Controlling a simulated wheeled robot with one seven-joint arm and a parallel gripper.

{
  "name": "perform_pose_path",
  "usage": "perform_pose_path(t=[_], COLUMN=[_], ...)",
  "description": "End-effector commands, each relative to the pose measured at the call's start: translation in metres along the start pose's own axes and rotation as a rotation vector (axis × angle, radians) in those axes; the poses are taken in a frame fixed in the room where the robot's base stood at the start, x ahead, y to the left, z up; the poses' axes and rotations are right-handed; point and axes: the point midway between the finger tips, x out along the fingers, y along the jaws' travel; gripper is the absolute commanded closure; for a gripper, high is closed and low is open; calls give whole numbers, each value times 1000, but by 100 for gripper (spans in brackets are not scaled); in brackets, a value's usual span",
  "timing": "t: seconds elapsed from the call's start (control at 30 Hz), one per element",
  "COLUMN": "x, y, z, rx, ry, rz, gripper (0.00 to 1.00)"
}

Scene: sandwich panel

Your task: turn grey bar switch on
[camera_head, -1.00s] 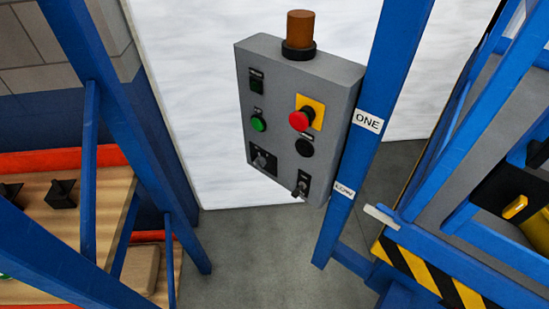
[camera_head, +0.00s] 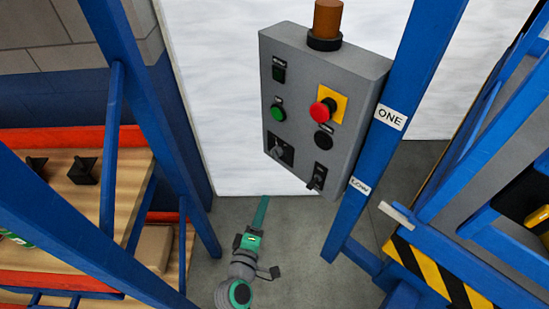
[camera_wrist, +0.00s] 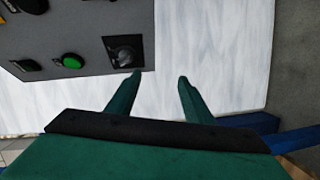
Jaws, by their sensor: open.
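The grey control panel (camera_head: 300,95) hangs beside a blue post. At its lower left, a black plate carries a switch with a grey bar-like handle (camera_head: 281,150). In the wrist view this switch (camera_wrist: 124,52) is at the panel's near corner, beside the green button. Which way its handle is set is too small to tell. A second lever switch (camera_head: 317,176) sits at the panel's lower right. My gripper (camera_head: 264,201) is below the panel in the head view. In the wrist view my gripper (camera_wrist: 160,75) is open and empty, its left fingertip close to the switch plate's edge in the picture.
The panel also has a red button on yellow (camera_head: 323,111), a green button (camera_head: 278,113) and an orange beacon (camera_head: 328,18) on top. Blue posts (camera_head: 400,90) stand on both sides. A shelf (camera_head: 75,200) is at left, a striped barrier (camera_head: 440,275) at lower right.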

Motion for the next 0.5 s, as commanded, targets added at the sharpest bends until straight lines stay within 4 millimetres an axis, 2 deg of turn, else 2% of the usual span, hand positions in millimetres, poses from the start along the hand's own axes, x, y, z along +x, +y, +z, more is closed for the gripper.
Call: perform_pose_path(t=[0.03, 0.1, 0.23, 0.33, 0.5], x=[12, 23, 36, 41, 51], y=[16, 33, 58, 68, 74], z=[-8, -15, -22, -24, -24], rx=[-35, -84, -144, -167, -179], ry=[-19, -53, -104, -127, -139], rz=[32, 67, 113, 132, 139], gripper=[53, 53, 53, 53, 53])
